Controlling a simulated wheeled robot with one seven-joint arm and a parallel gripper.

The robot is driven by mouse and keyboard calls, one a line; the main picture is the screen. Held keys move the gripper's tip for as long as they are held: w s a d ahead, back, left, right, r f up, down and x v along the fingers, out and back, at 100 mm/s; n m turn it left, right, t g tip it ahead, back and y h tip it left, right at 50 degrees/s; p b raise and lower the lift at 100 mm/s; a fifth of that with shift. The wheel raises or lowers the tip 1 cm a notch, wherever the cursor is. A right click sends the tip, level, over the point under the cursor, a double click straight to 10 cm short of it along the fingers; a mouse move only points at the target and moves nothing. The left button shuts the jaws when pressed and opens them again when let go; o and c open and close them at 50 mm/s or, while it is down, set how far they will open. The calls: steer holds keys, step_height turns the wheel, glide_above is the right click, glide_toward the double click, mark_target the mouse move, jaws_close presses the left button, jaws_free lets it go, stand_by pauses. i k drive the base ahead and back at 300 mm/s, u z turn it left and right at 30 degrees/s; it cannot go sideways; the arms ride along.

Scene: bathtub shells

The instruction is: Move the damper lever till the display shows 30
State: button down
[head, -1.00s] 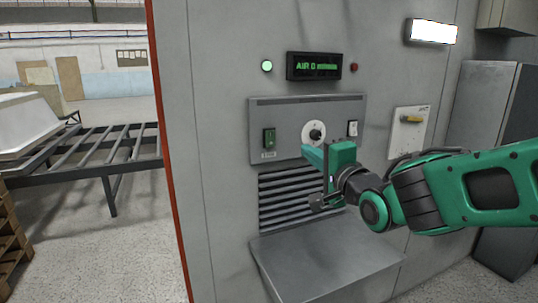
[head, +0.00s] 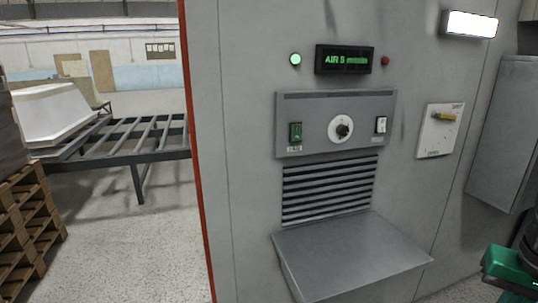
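The damper lever (head: 445,116) is a small yellow handle on a white plate (head: 437,135) on the grey wall, right of the control panel. It points nearly sideways, slightly tilted. Small markings on the plate are too small to read. The display (head: 344,60) is a black box with green text that appears to read "AIR 5", followed by a green bar. A green and black end part of my arm, seemingly my gripper (head: 508,268), is cut off at the lower right corner. It is well below the lever and apart from it. Its fingers cannot be made out.
The control panel (head: 384,145) has a white dial (head: 341,129), a green switch (head: 295,132) and a white switch (head: 381,125). Below are vent slats and a protruding grey shelf (head: 350,262). A grey cabinet (head: 505,130) stands at the right. Pallets (head: 30,215) are at the left.

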mark_target(435, 114)
steer(key=z, duration=0.8)
